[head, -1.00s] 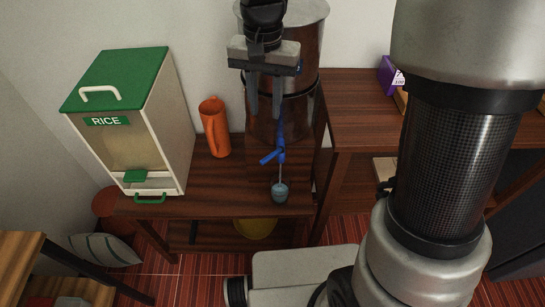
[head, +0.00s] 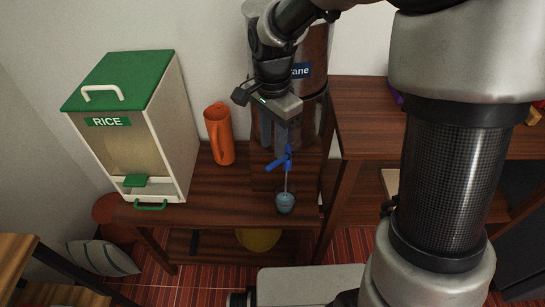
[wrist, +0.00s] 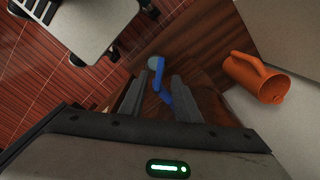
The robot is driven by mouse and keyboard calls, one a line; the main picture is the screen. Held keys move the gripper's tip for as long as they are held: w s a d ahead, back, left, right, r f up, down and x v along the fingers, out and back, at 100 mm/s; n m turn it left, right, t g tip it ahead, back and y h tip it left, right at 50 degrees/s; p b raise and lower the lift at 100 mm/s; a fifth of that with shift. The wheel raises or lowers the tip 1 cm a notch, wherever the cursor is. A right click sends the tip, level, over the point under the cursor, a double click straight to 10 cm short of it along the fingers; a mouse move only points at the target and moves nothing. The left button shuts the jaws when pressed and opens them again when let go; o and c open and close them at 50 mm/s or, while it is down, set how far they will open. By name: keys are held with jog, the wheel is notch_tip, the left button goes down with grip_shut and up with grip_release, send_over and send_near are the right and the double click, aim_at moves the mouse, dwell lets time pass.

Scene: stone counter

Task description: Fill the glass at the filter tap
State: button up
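The filter (head: 315,85) is a tall shiny cylinder with a blue label, standing on the wooden stand. Its blue tap (head: 286,158) is low on its front, and it also shows in the wrist view (wrist: 161,82). A thin stream runs from the tap down into the small glass (head: 285,204), which looks bluish; its fill level is hard to tell. The glass stands upright near the stand's front edge. My gripper (head: 279,140) is above and close to the tap. In the wrist view its fingers are apart, with the tap showing between them; contact cannot be told.
An orange jug (head: 219,134) stands left of the filter, beside a rice dispenser (head: 130,130) with a green lid. A wooden shelf unit (head: 420,130) is on the right. A yellow round thing (head: 258,239) lies below the stand's top.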

aim_at(273, 164)
notch_tip(273, 164, down, 6)
jog(key=shift+r+b, duration=0.15)
jog(key=shift+b, duration=0.25)
grip_shut()
